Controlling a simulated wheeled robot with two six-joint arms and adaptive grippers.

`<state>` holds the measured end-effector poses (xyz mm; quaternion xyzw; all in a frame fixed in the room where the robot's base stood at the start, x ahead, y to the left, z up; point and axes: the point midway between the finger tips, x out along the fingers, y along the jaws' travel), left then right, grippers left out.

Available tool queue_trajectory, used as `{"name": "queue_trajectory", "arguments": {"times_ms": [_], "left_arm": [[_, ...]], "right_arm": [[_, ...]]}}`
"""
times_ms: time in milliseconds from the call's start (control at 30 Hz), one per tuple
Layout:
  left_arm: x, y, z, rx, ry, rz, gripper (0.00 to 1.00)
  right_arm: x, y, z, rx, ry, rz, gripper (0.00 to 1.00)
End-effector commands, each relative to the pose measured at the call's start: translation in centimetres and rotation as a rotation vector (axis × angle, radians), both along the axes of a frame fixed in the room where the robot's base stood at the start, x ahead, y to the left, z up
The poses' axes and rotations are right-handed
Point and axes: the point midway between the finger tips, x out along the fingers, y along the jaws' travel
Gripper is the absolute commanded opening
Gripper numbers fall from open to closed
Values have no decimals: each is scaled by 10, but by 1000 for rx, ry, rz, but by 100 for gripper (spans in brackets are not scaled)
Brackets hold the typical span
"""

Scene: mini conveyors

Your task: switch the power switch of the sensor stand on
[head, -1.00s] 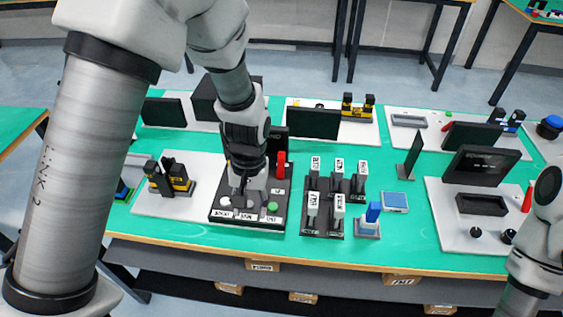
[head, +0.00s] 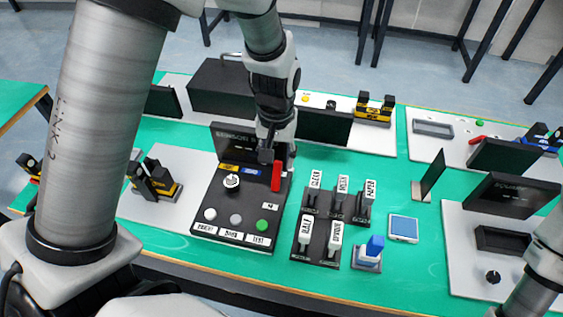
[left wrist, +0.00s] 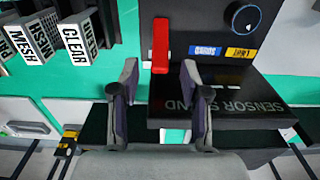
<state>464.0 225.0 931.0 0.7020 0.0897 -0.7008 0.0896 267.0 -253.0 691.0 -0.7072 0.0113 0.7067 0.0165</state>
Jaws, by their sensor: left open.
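The sensor stand (head: 247,208) is a black panel with a dark upright screen at its back. A red lever (head: 277,176) stands on its right side, taken to be the power switch. I cannot tell whether it is on or off. My left gripper (head: 272,148) is above and just behind the lever in the head view. In the left wrist view, my left gripper (left wrist: 158,80) is open and empty. The red lever (left wrist: 160,45) lies ahead of the gap between its fingers, apart from them. My right gripper is out of view; only part of that arm shows.
The stand also has a round knob (head: 232,182) and several buttons, one green (head: 263,226). Labelled levers (head: 334,236) stand to the right, near a blue rocker (head: 373,246) and a blue-topped pad (head: 404,228). Dark screens crowd the back.

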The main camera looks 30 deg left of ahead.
Motion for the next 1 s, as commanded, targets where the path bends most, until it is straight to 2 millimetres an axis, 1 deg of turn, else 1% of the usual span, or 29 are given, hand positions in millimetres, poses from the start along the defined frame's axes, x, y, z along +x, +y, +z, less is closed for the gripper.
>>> {"name": "queue_trajectory", "arguments": {"times_ms": [33,100,233,333,533,567,600,667,700,1000], "left_arm": [[-1,0,-11,1,5,0,46],[-1,0,-26,0,5,0,46],[-1,0,-45,0,3,0,46],[0,0,-52,1,1,0,46],[0,0,-53,0,0,0,46],[0,0,-53,0,0,0,42],[0,0,-53,0,0,0,28],[0,0,-53,0,0,0,7],[0,0,-53,0,0,0,0],[0,0,-54,2,-7,0,0]], "right_arm": [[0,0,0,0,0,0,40],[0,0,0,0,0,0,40],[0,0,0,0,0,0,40],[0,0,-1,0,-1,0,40],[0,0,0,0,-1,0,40],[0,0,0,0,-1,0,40],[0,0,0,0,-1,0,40],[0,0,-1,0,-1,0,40],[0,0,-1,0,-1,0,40],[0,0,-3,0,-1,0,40]]}}
